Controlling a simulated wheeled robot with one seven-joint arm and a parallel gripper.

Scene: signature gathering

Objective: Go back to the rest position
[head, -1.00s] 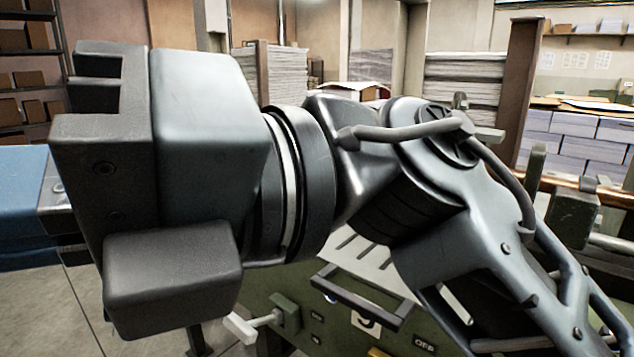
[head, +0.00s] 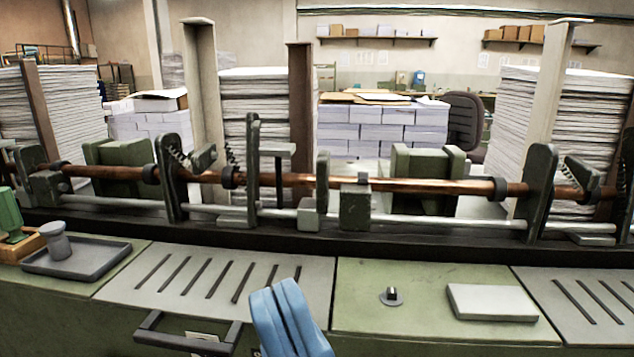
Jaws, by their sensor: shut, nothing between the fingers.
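My gripper (head: 277,290) shows at the bottom centre of the head view as two blue fingers. They point upward, leaning slightly left, and lie side by side with only a dark seam between them. They are shut and empty. The rest of the gripper and the arm are below the picture. The fingers appear in front of the green machine's slotted light panel (head: 215,278).
The green machine (head: 405,275) spans the view, with a copper-coloured shaft (head: 420,186) and upright levers behind its top. A grey tray (head: 112,256) holds a small grey weight (head: 59,240). A grey pad (head: 491,302) lies right. Paper stacks (head: 258,100) stand behind.

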